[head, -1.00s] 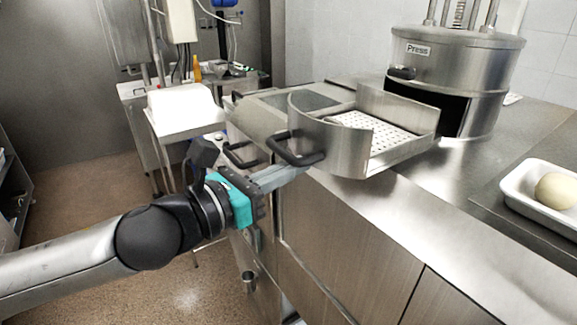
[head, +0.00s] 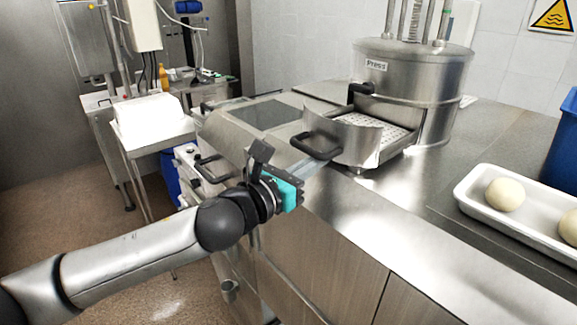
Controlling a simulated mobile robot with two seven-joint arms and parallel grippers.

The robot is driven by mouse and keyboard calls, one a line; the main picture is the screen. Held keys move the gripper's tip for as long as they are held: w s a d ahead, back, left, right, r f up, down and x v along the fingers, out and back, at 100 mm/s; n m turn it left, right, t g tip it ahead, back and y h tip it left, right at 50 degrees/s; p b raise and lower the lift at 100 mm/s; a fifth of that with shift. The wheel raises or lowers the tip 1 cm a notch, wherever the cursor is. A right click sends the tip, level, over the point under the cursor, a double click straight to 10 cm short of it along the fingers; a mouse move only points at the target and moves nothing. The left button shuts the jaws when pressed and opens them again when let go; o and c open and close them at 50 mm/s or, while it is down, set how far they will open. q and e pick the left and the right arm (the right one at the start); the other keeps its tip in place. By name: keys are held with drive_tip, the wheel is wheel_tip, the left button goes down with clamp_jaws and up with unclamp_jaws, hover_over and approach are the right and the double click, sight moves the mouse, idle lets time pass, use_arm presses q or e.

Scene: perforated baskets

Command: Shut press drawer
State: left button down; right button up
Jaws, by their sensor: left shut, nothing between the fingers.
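The steel press (head: 415,85), a cylinder labelled "Press", stands on the counter in the upper right of the head view. Its drawer (head: 352,142) has a curved steel front and a perforated floor, and it sticks partly out of the press's front left side. A black handle (head: 316,145) is on the drawer's front. My left gripper (head: 318,163) is shut and empty, with its fingertips at the handle and the lower drawer front. I cannot tell whether they touch it. My right gripper is not in view.
A white tray (head: 468,200) with pale dough balls (head: 505,194) lies on the counter at the right. A blue container (head: 566,145) stands behind it. The steel counter (head: 400,200) before the press is clear. A side table with a white block (head: 148,117) stands at the left.

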use_arm(q)
drive_tip(key=shift+s+d+x, duration=0.15)
drive_tip(key=shift+x, duration=1.4)
drive_tip(key=shift+s+d+x, duration=0.15)
drive_tip(key=shift+x, duration=1.4)
drive_tip(key=shift+a+f, duration=0.1)
